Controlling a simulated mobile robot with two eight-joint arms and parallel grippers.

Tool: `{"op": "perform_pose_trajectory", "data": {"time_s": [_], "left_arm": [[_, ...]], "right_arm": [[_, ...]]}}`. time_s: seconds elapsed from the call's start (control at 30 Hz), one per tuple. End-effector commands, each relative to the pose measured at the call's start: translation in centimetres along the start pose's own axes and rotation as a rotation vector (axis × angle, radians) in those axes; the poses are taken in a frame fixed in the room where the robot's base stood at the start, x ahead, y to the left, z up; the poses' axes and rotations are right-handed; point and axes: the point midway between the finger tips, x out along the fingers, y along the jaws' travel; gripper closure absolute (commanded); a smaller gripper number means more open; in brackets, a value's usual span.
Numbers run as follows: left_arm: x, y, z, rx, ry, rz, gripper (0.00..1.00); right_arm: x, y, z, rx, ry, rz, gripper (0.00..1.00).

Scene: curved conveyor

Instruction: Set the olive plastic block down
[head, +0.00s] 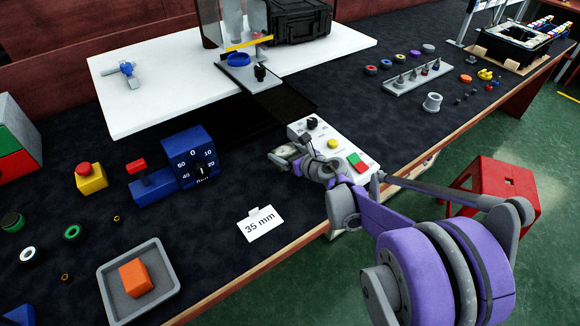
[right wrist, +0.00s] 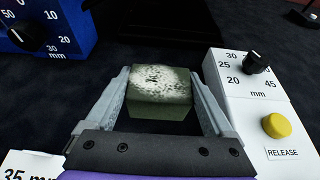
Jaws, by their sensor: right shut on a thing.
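The olive plastic block (right wrist: 158,92) is between the two fingers of my right gripper (right wrist: 160,95) in the right wrist view. Its upper face is speckled pale and dark with a small dark mark. In the head view my right gripper (head: 283,156) is shut on the block, which shows small and partly hidden at the fingertips. The gripper is just left of the white control panel and over the dark mat; I cannot tell whether the block touches the mat. My left gripper is not in view.
The white panel (head: 305,131) with knob and buttons stands close on the right. A blue dial box (head: 190,145) stands to the left. A "35 mm" card (head: 260,225) lies in front. A grey tray (head: 112,263) holds an orange block. Dark mat between dial box and card is clear.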

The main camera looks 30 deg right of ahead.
Motion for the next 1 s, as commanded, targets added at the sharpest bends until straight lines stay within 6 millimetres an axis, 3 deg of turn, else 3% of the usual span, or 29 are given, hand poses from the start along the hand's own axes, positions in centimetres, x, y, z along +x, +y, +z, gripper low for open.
{"op": "perform_pose_trajectory", "data": {"time_s": [0.43,0.8,0.83,0.9,1.0], "left_arm": [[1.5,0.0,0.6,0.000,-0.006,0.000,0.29],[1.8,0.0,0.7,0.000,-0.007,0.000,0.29],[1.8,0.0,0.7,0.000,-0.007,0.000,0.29],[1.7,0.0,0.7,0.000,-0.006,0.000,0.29],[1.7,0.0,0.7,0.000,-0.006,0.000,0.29]], "right_arm": [[1.9,0.1,-4.6,0.000,0.000,0.001,0.74],[2.0,0.1,-5.0,0.000,0.000,0.000,0.74],[2.1,0.1,-5.0,0.000,0.000,0.001,0.11],[2.0,0.1,-4.9,0.000,0.000,0.000,0.00],[2.0,0.1,-4.9,0.000,0.000,0.000,0.00]]}}
